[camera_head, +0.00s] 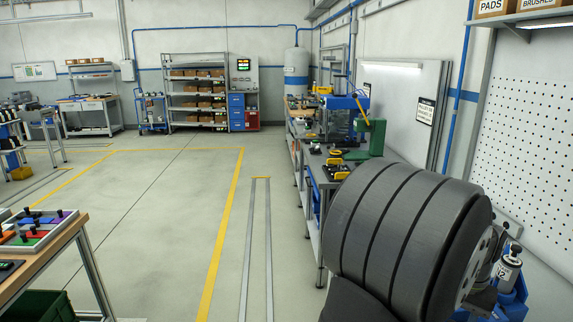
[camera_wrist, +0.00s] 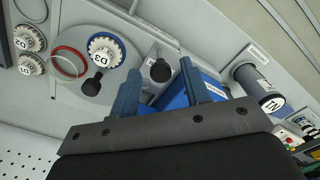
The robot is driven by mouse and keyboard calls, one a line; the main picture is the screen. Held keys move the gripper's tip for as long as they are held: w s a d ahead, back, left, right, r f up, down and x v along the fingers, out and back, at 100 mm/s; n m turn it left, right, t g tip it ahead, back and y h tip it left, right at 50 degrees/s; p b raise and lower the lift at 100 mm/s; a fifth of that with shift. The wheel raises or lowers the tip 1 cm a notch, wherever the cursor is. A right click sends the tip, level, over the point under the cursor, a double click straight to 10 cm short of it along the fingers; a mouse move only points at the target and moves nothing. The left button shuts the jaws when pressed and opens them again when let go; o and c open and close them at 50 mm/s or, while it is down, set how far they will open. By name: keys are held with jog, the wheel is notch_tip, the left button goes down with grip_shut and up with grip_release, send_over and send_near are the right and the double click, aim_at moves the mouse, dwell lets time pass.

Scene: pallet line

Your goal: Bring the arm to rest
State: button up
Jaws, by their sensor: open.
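My gripper (camera_wrist: 160,68) shows in the wrist view, with two blue fingers standing apart on a dark mount. Nothing is held between the fingers. A black knob and part of a blue object (camera_wrist: 205,82) appear beyond them; how far away they are is unclear. In the head view, a large dark ribbed cylinder, which looks like part of my arm, fills the lower right. My gripper cannot be seen there.
The wrist view shows labelled toothed discs (camera_wrist: 105,52), a red ring (camera_wrist: 70,62) and a labelled dark cylinder (camera_wrist: 258,85). In the head view, a bench (camera_head: 313,195) runs along the right wall, beside a pegboard (camera_head: 528,140). A coloured tray (camera_head: 38,232) lies at lower left. The middle floor is clear.

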jog(key=d, duration=0.6)
jog(key=shift+r, duration=0.1)
notch_tip(320, 180, up, 17)
jog(key=d+f+m, duration=0.1)
jog(key=m, duration=0.2)
jog(key=w+d+f+m, duration=0.1)
jog(key=m, duration=0.2)
jog(key=d+f+m, duration=0.1)
jog(key=f+m, duration=0.1)
jog(key=m, duration=0.1)
jog(key=shift+w, duration=0.15)
jog(key=shift+a, duration=0.1)
jog(key=shift+s+a+r+n, duration=0.25)
jog(key=shift+a+n, duration=0.3)
jog(key=shift+n, duration=0.95)
jog(key=shift+s+a+r+n, duration=0.2)
jog(key=shift+a+r+n, duration=0.3)
jog(key=shift+n, duration=1)
jog(key=shift+s+a+r+n, duration=0.2)
jog(key=shift+a+n, duration=0.45)
jog(key=shift+n, duration=0.85)
